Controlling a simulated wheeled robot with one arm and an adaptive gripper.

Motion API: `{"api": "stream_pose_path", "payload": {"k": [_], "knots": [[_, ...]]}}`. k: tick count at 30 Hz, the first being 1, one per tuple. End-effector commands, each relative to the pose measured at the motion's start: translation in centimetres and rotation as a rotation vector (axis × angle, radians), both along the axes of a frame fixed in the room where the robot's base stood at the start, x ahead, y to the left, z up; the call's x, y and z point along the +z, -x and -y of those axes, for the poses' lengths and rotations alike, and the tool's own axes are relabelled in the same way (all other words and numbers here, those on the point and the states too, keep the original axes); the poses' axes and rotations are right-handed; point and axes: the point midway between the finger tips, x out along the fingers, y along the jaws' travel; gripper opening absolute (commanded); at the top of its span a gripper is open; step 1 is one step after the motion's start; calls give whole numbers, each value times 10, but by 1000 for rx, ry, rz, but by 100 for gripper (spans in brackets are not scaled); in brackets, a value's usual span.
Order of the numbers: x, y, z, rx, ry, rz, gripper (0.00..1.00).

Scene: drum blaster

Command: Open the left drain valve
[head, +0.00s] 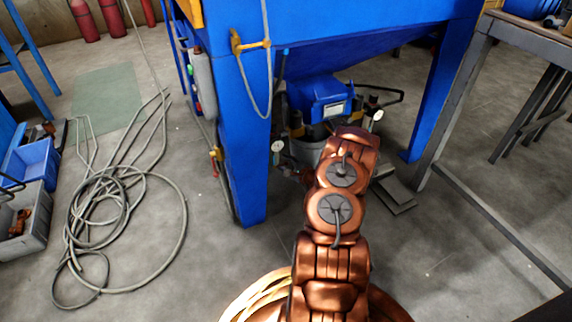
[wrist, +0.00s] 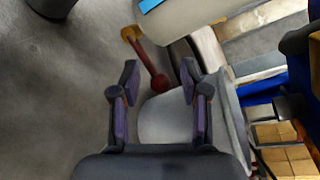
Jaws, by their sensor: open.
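In the wrist view a red lever handle (wrist: 147,58) with a brass-yellow end (wrist: 130,33) slants down beside a cream rounded body (wrist: 190,15). I take it for the drain valve handle, but cannot tell whether it is the left one. My gripper (wrist: 159,78) is open and empty. The lever's lower end shows between its two fingertips; whether they touch it is unclear. In the head view my copper arm reaches under the blue cabinet (head: 244,140) and hides the gripper.
A grey bucket-like vessel (wrist: 180,125) lies close to the right finger in the wrist view. In the head view, a blue unit (head: 318,98) with gauges hangs under the cabinet. A hose coil (head: 125,205) lies left; a workbench (head: 455,95) stands right.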

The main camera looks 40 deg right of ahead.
Motion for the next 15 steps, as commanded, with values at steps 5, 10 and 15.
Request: {"api": "stream_pose_path", "payload": {"k": [5, 10, 15], "knots": [[0, 0, 0, 0, 0, 0, 30], [0, 0, 0, 0, 0, 0, 12], [0, 0, 0, 0, 0, 0, 0]]}}
